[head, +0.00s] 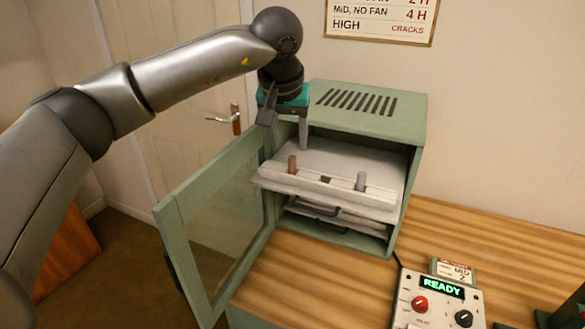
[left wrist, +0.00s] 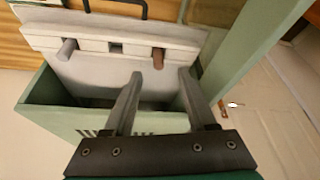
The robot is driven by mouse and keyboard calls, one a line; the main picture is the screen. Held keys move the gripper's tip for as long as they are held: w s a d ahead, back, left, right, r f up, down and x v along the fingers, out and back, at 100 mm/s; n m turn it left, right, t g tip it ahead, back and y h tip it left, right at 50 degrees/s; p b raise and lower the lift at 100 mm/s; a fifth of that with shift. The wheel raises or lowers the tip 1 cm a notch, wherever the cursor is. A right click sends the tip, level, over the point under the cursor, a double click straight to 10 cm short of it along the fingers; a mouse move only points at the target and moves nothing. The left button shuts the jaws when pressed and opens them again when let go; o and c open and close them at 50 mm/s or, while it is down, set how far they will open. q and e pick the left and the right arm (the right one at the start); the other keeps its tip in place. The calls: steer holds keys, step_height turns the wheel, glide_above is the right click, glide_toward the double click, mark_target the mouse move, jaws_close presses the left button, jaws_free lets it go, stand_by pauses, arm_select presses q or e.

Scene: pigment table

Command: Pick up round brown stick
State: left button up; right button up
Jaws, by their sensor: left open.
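The round brown stick (head: 292,164) stands upright in the left part of a pale slotted rack (head: 325,183) on the pulled-out shelf of the green cabinet. In the left wrist view the brown stick (left wrist: 158,58) shows just beyond the fingertips, in line with the gap between them. A round grey stick (head: 361,181) stands in the rack's right part; it also shows in the left wrist view (left wrist: 67,49). My left gripper (head: 301,144) is open and empty, pointing down above and behind the brown stick, apart from it. My right gripper is not in view.
The green cabinet (head: 387,112) has its glazed door (head: 215,215) swung open on the left. Lower shelves with dark handles (head: 318,226) sit under the rack. A control box (head: 437,305) reading READY stands on the wooden table at right. The table between is clear.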

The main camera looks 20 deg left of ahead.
mark_target(292, 157)
arm_select(q)
steer(key=x, duration=0.6)
steer(key=shift+w+f+p, duration=0.2)
steer(key=shift+w+p, duration=0.2)
steer(key=shift+w, duration=0.1)
jaws_close()
